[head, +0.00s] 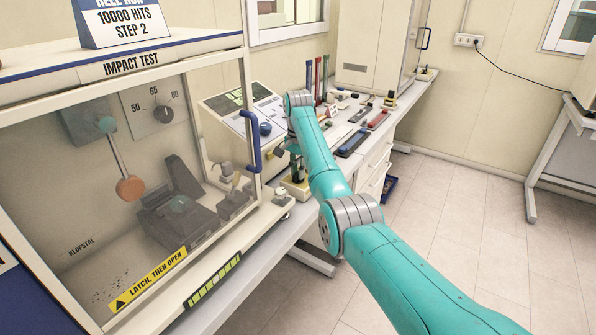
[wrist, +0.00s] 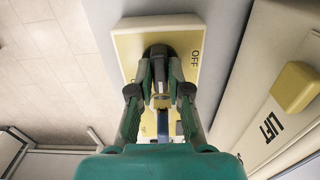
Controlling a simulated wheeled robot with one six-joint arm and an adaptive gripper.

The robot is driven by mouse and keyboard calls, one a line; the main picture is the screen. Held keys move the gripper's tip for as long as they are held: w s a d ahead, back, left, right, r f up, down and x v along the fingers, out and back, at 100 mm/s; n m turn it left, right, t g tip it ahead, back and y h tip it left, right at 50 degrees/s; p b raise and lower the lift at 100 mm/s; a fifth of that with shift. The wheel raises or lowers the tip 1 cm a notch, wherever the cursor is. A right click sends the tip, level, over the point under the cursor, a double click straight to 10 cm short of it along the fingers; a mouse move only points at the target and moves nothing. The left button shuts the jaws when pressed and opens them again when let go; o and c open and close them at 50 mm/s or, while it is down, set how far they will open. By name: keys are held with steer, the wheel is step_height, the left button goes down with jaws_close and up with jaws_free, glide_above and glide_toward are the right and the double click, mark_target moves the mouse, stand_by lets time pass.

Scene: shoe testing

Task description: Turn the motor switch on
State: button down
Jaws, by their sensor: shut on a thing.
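The motor switch has a pale yellow plate (wrist: 128,48) with the word OFF along its right edge in the wrist view. A dark lever with a rounded base (wrist: 158,52) rises from the plate. My gripper (wrist: 160,92) has its two green fingers closed around the lever, one on each side. The gripper body and fingers cover the lower part of the plate, so the lettering there is mostly hidden. I cannot tell clearly which way the lever is set. In the head view my gripper (head: 297,168) is low over the bench, just right of the test cabinet, partly hidden by my arm.
The impact test cabinet (head: 118,270) with its blue door handle (head: 252,150) stands close on the left. A slanted control panel (head: 240,108) is behind my gripper. Several tools lie farther along the bench. A yellow LIFT block (wrist: 296,87) is right of the plate.

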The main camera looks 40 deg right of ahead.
steer(key=c, duration=1.1)
jaws_free()
step_height(320, 180, up, 8)
steer(key=shift+f, duration=0.25)
